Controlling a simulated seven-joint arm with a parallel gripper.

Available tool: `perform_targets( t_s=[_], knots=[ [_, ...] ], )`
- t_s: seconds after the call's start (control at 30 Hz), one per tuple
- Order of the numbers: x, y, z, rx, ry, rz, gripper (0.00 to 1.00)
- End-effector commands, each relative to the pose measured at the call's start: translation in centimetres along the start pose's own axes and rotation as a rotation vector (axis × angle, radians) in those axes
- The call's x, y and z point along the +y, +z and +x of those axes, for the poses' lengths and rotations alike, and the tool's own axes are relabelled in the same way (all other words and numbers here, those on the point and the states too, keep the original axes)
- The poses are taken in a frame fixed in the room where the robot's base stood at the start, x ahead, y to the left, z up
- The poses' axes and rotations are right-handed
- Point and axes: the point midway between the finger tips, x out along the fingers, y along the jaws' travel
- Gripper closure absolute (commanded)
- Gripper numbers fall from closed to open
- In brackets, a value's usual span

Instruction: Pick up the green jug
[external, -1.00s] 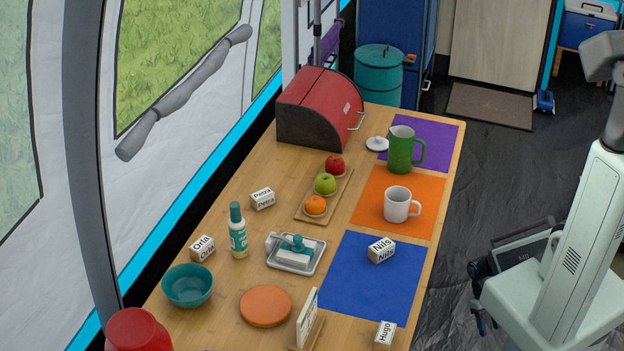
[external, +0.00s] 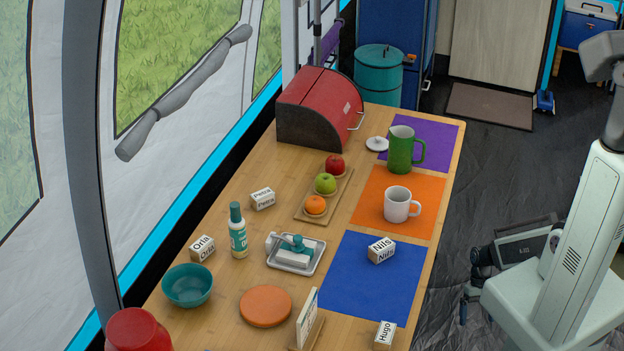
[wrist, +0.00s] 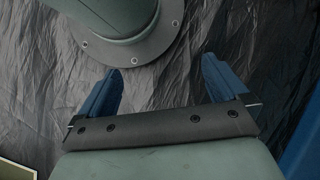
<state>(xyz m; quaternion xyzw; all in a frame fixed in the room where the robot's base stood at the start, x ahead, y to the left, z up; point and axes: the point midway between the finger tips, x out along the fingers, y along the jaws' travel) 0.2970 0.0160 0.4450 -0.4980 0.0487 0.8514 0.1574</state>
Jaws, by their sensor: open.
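The green jug (external: 401,150) stands upright on the purple mat (external: 443,133) at the far right end of the table in the external view. Its handle points right. My gripper (wrist: 160,82) shows in the wrist view with its two blue fingers spread wide and nothing between them. It hangs over the dark floor, with part of my own base in front of it. In the external view my gripper (external: 464,303) is low beside the table's right edge, well apart from the jug and partly hidden by my own arm.
A white mug (external: 397,204) stands on the orange mat (external: 371,212), just in front of the jug. A white lid (external: 377,144) lies left of the jug, and a red bread box (external: 318,108) stands further left. The blue mat (external: 345,285) holds a Nils block (external: 381,250).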

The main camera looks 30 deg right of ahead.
Motion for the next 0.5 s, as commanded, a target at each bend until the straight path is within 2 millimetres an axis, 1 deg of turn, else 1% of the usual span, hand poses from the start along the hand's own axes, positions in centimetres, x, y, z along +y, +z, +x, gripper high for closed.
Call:
perform_targets(
  t_s=[0.03, 0.07, 0.1, 0.17, 0.2, 0.27, 0.3, 0.37, 0.4, 0.47, 0.5],
  knots=[
    [-0.9, -1.4, -1.5, 0.029, -0.086, 0.083, 0.0],
    [-1.5, -2.3, -2.5, 0.046, -0.142, 0.135, 0.0],
    [-2.2, -3.4, -3.9, 0.064, -0.219, 0.207, 0.0],
    [-3.1, -5.0, -6.3, 0.088, -0.334, 0.311, 0.0],
    [-3.6, -6.1, -8.0, 0.102, -0.413, 0.38, 0.0],
    [-4.0, -7.8, -10.8, 0.12, -0.532, 0.479, 0.0],
    [-4.2, -8.9, -12.7, 0.129, -0.612, 0.543, 0.0],
    [-4.2, -10.5, -15.9, 0.138, -0.734, 0.637, 0.0],
    [-4.0, -11.5, -18.0, 0.142, -0.817, 0.697, 0.0],
    [-3.5, -12.8, -21.5, 0.144, -0.943, 0.781, 0.0],
    [-3.0, -13.7, -23.8, 0.143, -1.027, 0.833, 0.0]
  ],
)
